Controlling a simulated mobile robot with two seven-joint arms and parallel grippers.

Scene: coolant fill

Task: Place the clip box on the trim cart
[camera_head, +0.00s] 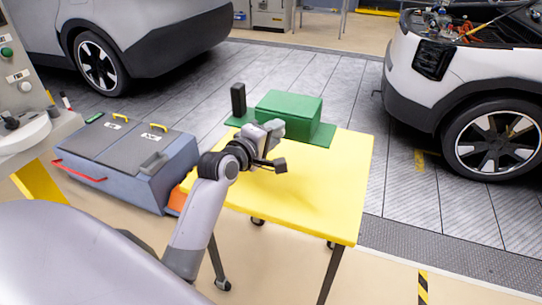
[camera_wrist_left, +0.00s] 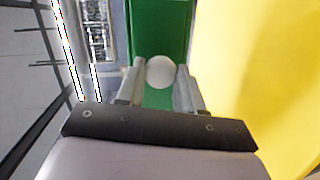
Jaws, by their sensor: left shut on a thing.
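The clip box appears to be the green box (camera_head: 289,112), at the far edge of the yellow-topped trim cart (camera_head: 300,195). It is over a flat green mat (camera_head: 322,137); I cannot tell whether it rests fully on it. My left gripper (camera_head: 274,129) is at the box's near side. In the left wrist view, the gripper (camera_wrist_left: 160,88) is shut, with a round white knob (camera_wrist_left: 160,72) between its fingers, against the green of the box (camera_wrist_left: 158,25). The gripper hides part of the box's near side. My right gripper is not in view.
A black upright block (camera_head: 238,99) stands at the mat's left end. The near part of the cart top is clear. A grey chest (camera_head: 135,160) with yellow handles stands left of the cart. A white car (camera_head: 460,90) is at right, another car (camera_head: 140,40) at back left.

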